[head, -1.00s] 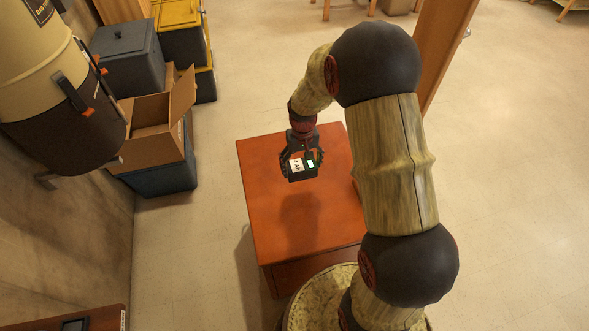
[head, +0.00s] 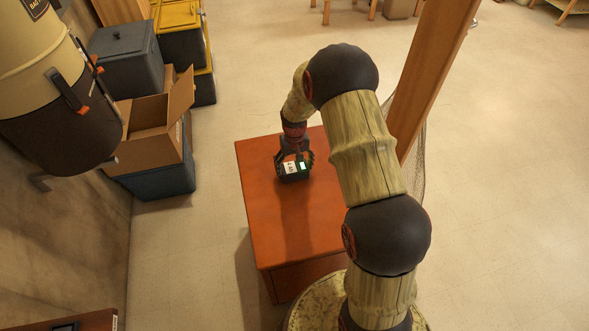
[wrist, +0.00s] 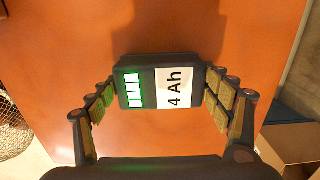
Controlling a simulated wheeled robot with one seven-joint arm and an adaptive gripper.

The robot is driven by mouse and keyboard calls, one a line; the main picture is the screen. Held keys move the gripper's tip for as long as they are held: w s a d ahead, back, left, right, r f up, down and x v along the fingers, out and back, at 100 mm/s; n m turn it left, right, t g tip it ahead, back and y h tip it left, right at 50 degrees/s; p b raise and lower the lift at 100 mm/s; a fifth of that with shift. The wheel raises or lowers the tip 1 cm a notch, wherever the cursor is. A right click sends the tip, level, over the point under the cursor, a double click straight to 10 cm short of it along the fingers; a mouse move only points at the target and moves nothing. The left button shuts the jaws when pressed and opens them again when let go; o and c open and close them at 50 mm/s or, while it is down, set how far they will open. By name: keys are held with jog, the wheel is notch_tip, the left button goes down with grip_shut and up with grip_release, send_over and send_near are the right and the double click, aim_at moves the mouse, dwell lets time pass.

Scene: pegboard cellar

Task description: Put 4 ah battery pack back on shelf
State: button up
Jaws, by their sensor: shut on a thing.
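The 4 Ah battery pack (head: 291,169) is a dark block with a white "4 Ah" label and lit green bars. My gripper (head: 294,165) is shut on it. In the wrist view the pack (wrist: 147,88) sits between the two padded fingers of my gripper (wrist: 163,97), label facing the camera. The pack is over the orange-red top of a cabinet or table (head: 262,225). I cannot tell whether its underside touches that top. No shelf is clearly identifiable in these views.
An open cardboard box (head: 150,133) stands on a grey-blue bin (head: 163,178) at the left. A large cream and brown canister (head: 50,120) hangs at the upper left. A wooden post (head: 432,80) stands right of my arm. The floor on the right is clear.

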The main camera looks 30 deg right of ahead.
jog(key=shift+r, duration=0.1)
jog(key=o, duration=1.2)
jog(key=shift+c, duration=0.2)
